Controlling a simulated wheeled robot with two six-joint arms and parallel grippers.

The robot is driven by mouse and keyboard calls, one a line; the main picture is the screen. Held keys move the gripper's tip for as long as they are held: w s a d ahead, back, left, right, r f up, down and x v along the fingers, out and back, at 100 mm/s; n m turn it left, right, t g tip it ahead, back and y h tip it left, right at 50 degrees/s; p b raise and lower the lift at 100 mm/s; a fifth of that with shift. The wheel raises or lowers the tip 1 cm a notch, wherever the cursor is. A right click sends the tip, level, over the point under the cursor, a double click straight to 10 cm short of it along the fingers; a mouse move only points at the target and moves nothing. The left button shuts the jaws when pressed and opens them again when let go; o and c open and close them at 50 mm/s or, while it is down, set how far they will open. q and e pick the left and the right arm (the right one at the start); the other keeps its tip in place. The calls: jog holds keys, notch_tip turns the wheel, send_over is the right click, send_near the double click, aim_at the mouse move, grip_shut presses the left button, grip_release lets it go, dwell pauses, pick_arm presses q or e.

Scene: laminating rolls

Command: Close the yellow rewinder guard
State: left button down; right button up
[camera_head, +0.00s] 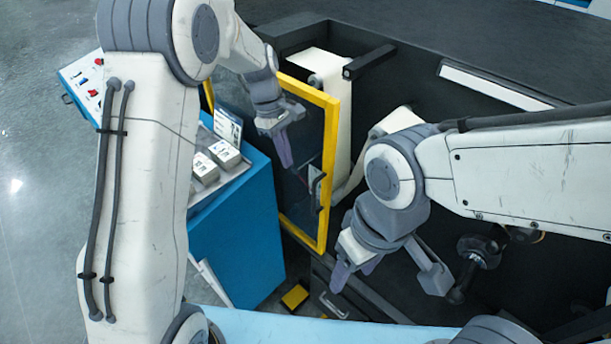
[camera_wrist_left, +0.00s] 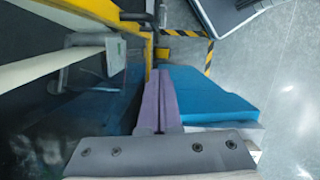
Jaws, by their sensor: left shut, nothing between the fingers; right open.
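The yellow rewinder guard (camera_head: 329,175) is a yellow frame around a dark see-through panel. It stands upright at an angle between the blue cabinet and the dark machine bay. A small dark handle (camera_head: 319,192) is near its free upright. My left gripper (camera_head: 287,160) is shut and empty, fingers pointing down in front of the panel; contact cannot be told. In the left wrist view its closed fingers (camera_wrist_left: 160,78) are beside the yellow frame (camera_wrist_left: 147,45). My right gripper (camera_head: 388,278) is open and empty, low and to the right of the guard.
A blue cabinet (camera_head: 235,240) with small white boxes (camera_head: 224,154) on top stands left of the guard. A white web (camera_head: 338,120) runs down behind the guard. A dark roller shaft (camera_head: 480,250) lies right of my right gripper. Grey floor is open at far left.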

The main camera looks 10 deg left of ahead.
pick_arm(q)
jog(key=s+d+f+p, duration=0.2)
jog(key=d+f+p, duration=0.3)
jog(key=f, duration=0.5)
jog(key=shift+n, duration=0.3)
